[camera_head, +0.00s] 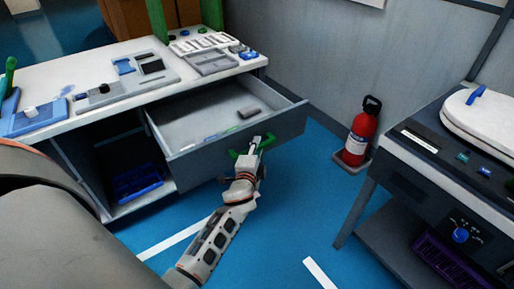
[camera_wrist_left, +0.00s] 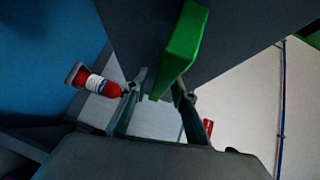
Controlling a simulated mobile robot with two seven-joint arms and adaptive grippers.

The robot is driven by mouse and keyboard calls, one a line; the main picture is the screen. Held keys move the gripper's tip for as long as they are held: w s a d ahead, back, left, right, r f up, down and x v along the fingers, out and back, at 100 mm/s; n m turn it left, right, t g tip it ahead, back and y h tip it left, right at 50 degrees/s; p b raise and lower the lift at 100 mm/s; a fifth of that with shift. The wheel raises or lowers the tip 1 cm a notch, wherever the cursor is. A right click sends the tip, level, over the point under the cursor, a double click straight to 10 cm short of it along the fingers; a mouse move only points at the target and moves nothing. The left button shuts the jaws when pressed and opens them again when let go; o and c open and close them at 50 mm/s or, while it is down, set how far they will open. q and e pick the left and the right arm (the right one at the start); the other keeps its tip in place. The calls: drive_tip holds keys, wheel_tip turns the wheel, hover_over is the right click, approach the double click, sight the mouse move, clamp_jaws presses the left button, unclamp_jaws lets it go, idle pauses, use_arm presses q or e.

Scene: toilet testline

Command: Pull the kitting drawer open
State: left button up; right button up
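The kitting drawer (camera_head: 188,154) is a grey drawer under the white-topped workbench. It stands pulled well out, with its inside showing. A small dark block (camera_head: 249,113) and thin strips lie in it. Its green handle (camera_head: 236,155) is on the front panel, and it also shows close up in the left wrist view (camera_wrist_left: 183,45). My left gripper (camera_head: 257,146) is at this handle. My right gripper is not in view.
The workbench top (camera_head: 75,75) holds fixtures and small parts. A blue crate (camera_head: 138,182) sits on the open shelf below. A red fire extinguisher (camera_head: 361,132) stands by the wall, right of the drawer. A second bench (camera_head: 400,147) is at right. Blue floor between is clear.

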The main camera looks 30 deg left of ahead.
use_arm(q)
drive_tip(key=v, duration=1.2)
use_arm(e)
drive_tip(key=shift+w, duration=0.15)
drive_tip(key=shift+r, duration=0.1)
use_arm(q)
drive_tip(key=s+d+f+n+g+h+p, duration=0.1)
drive_tip(key=s+d+f+n+h+p, duration=0.1)
drive_tip(key=s, duration=0.5)
drive_tip(key=s+d+f+n+g+h+p, duration=0.2)
drive_tip(key=s+d+f+n+h+p, duration=0.1)
drive_tip(key=s+d, duration=0.4)
drive_tip(key=s+d+f+n+g+h+p, duration=0.1)
drive_tip(key=s+d+f+n+h+p, duration=0.1)
drive_tip(key=s, duration=0.7)
drive_tip(key=d+f+h+p, duration=0.1)
drive_tip(key=d, duration=0.1)
drive_tip(key=shift+s+d+f+n+g+h, duration=0.2)
drive_tip(key=shift+d+f+n+g+h, duration=0.1)
drive_tip(key=shift+d+n+h, duration=0.1)
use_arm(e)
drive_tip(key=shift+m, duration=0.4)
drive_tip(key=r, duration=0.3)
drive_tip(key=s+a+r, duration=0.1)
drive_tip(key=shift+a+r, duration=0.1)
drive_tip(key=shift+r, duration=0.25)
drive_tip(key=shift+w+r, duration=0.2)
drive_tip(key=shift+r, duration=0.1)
